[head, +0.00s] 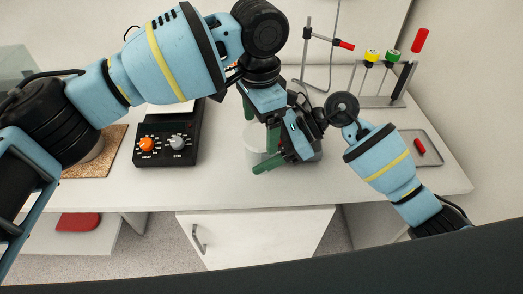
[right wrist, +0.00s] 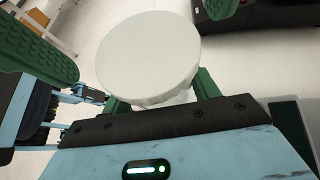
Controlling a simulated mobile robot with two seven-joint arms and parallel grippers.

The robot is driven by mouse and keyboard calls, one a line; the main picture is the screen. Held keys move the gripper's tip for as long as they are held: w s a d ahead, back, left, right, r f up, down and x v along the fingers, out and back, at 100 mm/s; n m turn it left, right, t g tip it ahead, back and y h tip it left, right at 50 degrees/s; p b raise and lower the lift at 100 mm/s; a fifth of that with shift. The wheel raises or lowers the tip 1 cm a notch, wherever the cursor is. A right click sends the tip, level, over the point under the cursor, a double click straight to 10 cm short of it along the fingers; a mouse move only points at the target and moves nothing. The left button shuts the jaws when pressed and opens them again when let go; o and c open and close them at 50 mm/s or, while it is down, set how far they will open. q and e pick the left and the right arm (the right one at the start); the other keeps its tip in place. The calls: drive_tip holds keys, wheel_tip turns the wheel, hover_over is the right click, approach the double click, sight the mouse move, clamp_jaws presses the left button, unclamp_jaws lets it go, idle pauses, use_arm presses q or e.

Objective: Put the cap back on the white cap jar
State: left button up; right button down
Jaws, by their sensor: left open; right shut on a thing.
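The white cap (right wrist: 148,55) is a flat round disc, seen large in the right wrist view. It sits over a pale body (right wrist: 180,98), mostly hidden beneath it, that looks like the jar. My right gripper (right wrist: 160,97) is shut on that body, with a green finger on each side just below the cap. My left gripper (head: 261,120) is open above, its green fingers spread on either side of the cap. In the head view my grippers hide the cap. A pale translucent round vessel (head: 255,147) shows around them; I cannot tell whether it is the jar.
A black hotplate (head: 150,158) with orange and grey knobs stands left on the white bench (head: 205,190). A rack (head: 385,101) with colored caps and a clamp stand (head: 304,50) stand at the back right. A grey tray (head: 432,160) with a red piece lies at the right.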

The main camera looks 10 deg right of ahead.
use_arm(q)
drive_tip(key=shift+f, duration=0.65)
drive_tip(key=shift+c, duration=0.4)
drive_tip(key=c, duration=1)
drive_tip(key=o, duration=1.1)
drive_tip(key=shift+o, duration=0.2)
wheel_tip(320, 180, up, 12)
